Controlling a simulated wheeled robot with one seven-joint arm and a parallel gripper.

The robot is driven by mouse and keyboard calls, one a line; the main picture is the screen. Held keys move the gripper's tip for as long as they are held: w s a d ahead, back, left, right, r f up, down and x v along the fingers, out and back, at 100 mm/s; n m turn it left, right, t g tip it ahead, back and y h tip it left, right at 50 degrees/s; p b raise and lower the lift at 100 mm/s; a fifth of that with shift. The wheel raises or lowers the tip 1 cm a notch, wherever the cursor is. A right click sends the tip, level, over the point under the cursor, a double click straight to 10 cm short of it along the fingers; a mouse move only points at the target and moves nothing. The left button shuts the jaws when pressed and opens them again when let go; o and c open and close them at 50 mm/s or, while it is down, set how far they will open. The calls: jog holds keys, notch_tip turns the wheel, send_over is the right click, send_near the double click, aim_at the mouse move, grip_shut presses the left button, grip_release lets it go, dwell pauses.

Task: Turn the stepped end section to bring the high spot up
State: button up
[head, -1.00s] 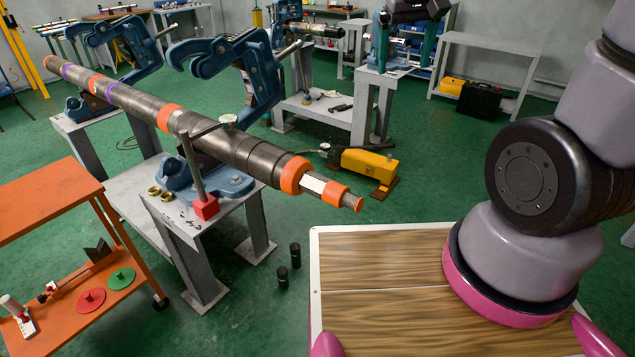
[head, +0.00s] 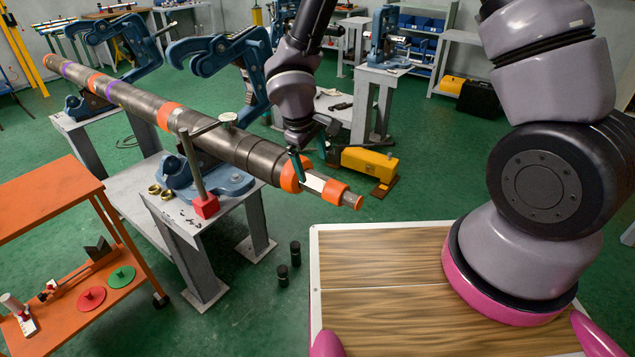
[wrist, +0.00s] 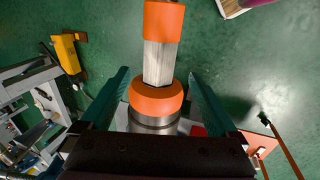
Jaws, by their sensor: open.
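The long dark pipe (head: 135,98) lies in blue vises and carries orange and purple bands. Its stepped end section (head: 314,182) has a pale bright length between a thick orange collar (head: 289,174) and a narrower orange band (head: 334,190). My gripper (head: 314,165) is above this end, open, with green fingers. In the wrist view, my gripper (wrist: 158,74) has one finger to each side of the pale length (wrist: 158,62) and the orange collar (wrist: 157,97), with gaps on both sides. How far the fingers stand above the section is unclear.
A dial gauge (head: 228,119) sits over the pipe on a stand with a red base (head: 206,207). The near blue vise (head: 222,180) is on a grey bench. An orange cart (head: 45,195) stands at left. A yellow pump (head: 368,160) is on the floor behind the pipe end.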

aim_at(316, 178)
jog(key=x, duration=0.8)
jog(key=shift+f, duration=0.1)
jog(key=c, duration=1.4)
